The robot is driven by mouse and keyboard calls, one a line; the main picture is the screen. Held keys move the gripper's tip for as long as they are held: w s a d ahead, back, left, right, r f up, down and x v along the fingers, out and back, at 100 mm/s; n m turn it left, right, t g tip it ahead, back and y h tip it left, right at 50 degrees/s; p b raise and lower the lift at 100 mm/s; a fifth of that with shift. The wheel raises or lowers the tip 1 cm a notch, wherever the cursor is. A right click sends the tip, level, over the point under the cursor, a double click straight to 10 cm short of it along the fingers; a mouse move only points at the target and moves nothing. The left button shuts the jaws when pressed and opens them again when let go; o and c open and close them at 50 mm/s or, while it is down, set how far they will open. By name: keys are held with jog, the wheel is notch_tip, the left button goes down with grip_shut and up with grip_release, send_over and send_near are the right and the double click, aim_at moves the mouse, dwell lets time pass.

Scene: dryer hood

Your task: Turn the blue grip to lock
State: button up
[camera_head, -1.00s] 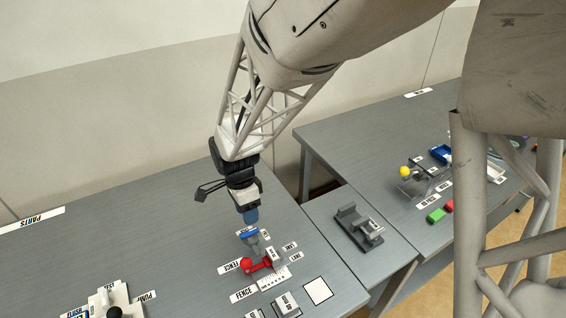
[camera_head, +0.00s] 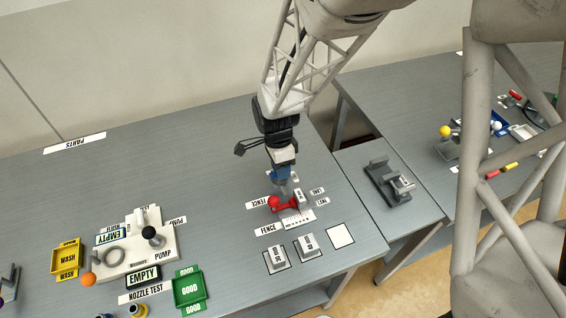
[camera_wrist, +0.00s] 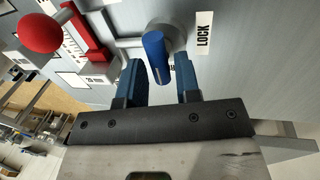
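The blue grip (camera_wrist: 156,57) is a short blue cylinder on a grey round hub in the wrist view. It stands between the tips of my gripper (camera_wrist: 158,80), whose two blue fingers are open with a gap on each side. The LOCK label (camera_wrist: 204,33) lies on the surface to the right of the hub. In the head view my gripper (camera_head: 281,176) points down over the fence fixture and hides most of the grip. I cannot tell whether either finger touches it.
A red ball-ended lever (camera_head: 276,203) stands close to my gripper; its ball (camera_wrist: 41,33) also shows in the wrist view. Grey blocks (camera_head: 308,246) and a white square (camera_head: 340,236) lie in front. A white pump fixture (camera_head: 135,247) stands at left.

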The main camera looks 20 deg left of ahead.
grip_shut()
jog(key=shift+n, duration=0.4)
jog(key=n, duration=0.4)
jog(key=n+t, duration=0.1)
jog(key=n, duration=0.1)
jog(key=shift+a+h, duration=0.25)
jog(key=shift+h, duration=0.05)
jog(key=n+t, duration=0.1)
jog(key=n, duration=0.4)
jog(key=shift+s+a+n, duration=0.1)
jog(key=shift+a+n, duration=0.05)
jog(key=shift+n, duration=0.15)
jog(key=n+t, duration=0.1)
jog(key=n, duration=0.4)
jog(key=shift+s+a+n, duration=0.1)
jog(key=shift+s+n, duration=0.05)
jog(key=shift+n, duration=0.15)
jog(key=shift+o, duration=1.6)
grip_release()
